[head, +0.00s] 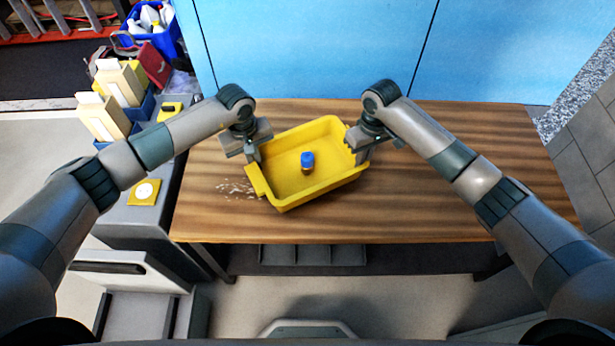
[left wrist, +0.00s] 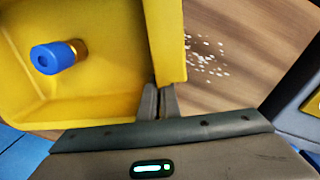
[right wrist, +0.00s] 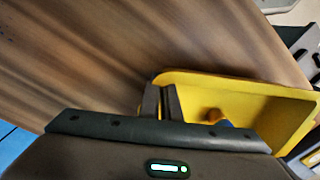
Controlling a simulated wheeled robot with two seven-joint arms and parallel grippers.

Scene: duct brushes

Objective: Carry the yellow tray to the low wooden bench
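The yellow tray (head: 325,190) is over the wooden tabletop (head: 420,215), turned at an angle; I cannot tell whether it touches the wood. A blue-capped jar (head: 307,162) stands inside it. My left gripper (head: 254,157) is at the tray's left end, its fingers close together on the rim; the left wrist view shows the tray wall (left wrist: 165,40) at the fingertips. My right gripper (head: 357,155) is at the right end, its fingers close together at the rim; the right wrist view shows the tray (right wrist: 245,85) beside them. The fingertips are partly hidden. I cannot tell whether this tabletop is the low bench.
White crumbs (head: 236,188) lie left of the tray. A grey cart (head: 130,215) with cardboard boxes (head: 103,118) stands at the left, near a blue bin (head: 165,42) of bottles. A blue panel (head: 320,50) closes off the back. The tabletop is clear right of the tray.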

